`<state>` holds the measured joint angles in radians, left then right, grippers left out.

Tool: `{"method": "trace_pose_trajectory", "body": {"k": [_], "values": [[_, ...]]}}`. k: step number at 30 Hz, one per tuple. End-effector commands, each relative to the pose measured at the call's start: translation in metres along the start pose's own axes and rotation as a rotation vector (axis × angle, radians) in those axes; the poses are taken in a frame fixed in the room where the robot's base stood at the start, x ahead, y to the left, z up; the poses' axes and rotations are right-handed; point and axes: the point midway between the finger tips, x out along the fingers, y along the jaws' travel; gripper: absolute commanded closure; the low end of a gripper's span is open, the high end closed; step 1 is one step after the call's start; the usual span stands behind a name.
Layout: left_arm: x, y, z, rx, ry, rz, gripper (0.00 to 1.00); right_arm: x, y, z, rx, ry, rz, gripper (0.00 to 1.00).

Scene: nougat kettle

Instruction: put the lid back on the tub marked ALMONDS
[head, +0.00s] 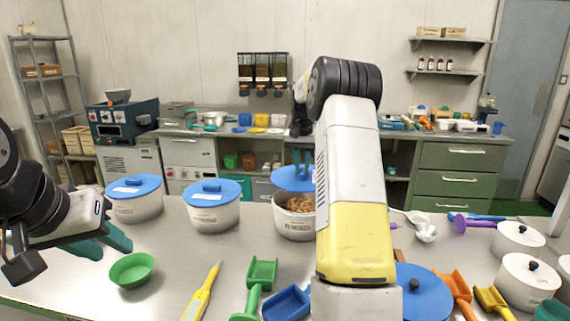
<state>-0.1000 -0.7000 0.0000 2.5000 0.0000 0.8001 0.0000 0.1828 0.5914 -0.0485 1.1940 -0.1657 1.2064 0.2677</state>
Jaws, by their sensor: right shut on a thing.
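An open white tub (292,227) with brown nuts in it stands at the middle of the table. Its label is small and partly hidden by my right arm, but seems to read ALMONDS. A blue lid (290,184) is tilted over the tub's back rim, and nuts show below it. I cannot tell whether it touches the rim. My right gripper (303,166) is shut on this lid from above; my forearm hides part of the lid and the tub's right side.
Two white tubs with blue lids (136,188) (211,193) stand left of the open tub. The green bowl (131,271), yellow spatula (203,292) and several coloured scoops lie in front. Another blue lid (427,296) and white pots (518,239) are at right.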

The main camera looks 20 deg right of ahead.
Motion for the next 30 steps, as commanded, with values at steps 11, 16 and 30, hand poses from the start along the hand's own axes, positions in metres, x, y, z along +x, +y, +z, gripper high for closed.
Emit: {"method": "trace_pose_trajectory", "body": {"k": [11, 16, 30], "values": [[0.000, 0.000, 0.000, 0.000, 0.000, 0.000, 0.64, 0.033, 0.000, 0.004, 0.000, -0.002, 0.000, 1.00], [0.000, 0.000, 0.000, 0.000, 0.000, 0.000, 0.64, 0.049, 0.000, 0.006, 0.000, -0.001, 0.000, 1.00], [0.000, 0.000, 0.000, 0.000, 0.000, 0.000, 0.64, 0.065, 0.000, 0.008, 0.000, 0.000, 0.000, 1.00]]}}
